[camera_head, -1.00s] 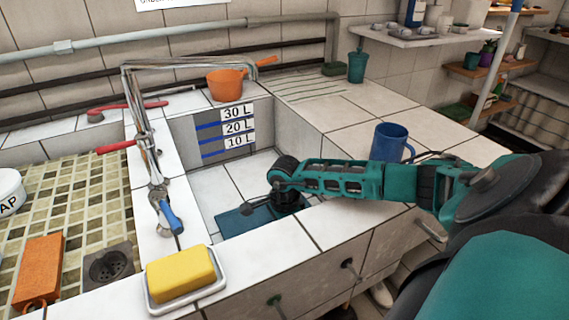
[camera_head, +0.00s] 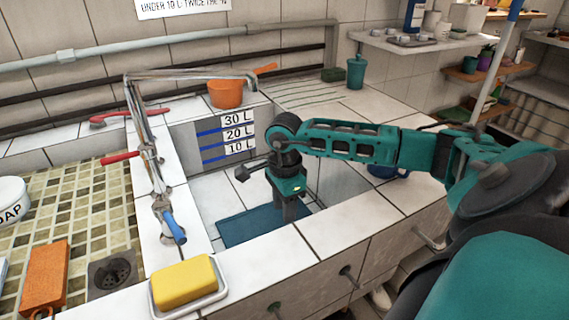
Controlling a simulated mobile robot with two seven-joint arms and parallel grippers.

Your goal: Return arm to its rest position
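My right arm reaches in from the right across the sink's front rim. Its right gripper (camera_head: 292,212) hangs down inside the tiled basin, above the dark teal mat (camera_head: 245,229) on the basin floor. Its fingers are dark and small, and I cannot tell whether they are open or shut. I see nothing clearly held in it. My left gripper is not in view.
A blue mug (camera_head: 378,172) on the right counter is mostly hidden behind my arm. The metal faucet (camera_head: 152,150) stands left of the basin. An orange pot (camera_head: 226,94) sits at the back. A yellow sponge (camera_head: 184,281) lies in a white dish at the front.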

